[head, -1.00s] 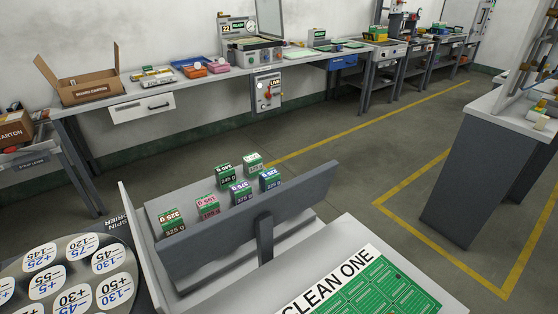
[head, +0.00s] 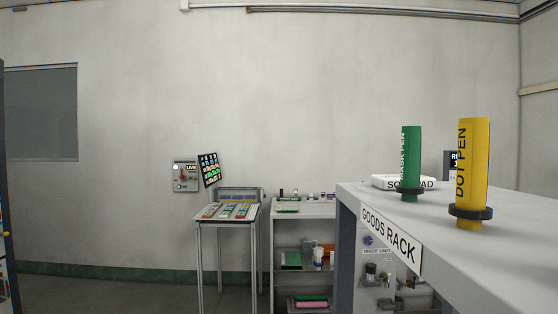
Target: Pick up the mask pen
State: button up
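A green pen (head: 411,160) stands upright in a dark ring on the white rack top at the right. The lettering on its side is turned partly away; it ends in "PEN", and I cannot read the whole word. A thicker yellow pen marked "DOT PEN" (head: 472,170) stands upright in a dark ring in front and to the right of it. The two pens are apart. My gripper is not in view.
The rack top (head: 520,235) carries a "GOODS RACK" label (head: 390,240) on its edge. A white pad (head: 402,181) lies behind the green pen. A stand with coloured rows (head: 228,211) and a shelf unit (head: 303,208) stand by the far wall. Floor shows at the left.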

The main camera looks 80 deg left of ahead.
aim_at(410, 187)
jog(key=u, duration=1.35)
jog(key=k+j+z, duration=0.15)
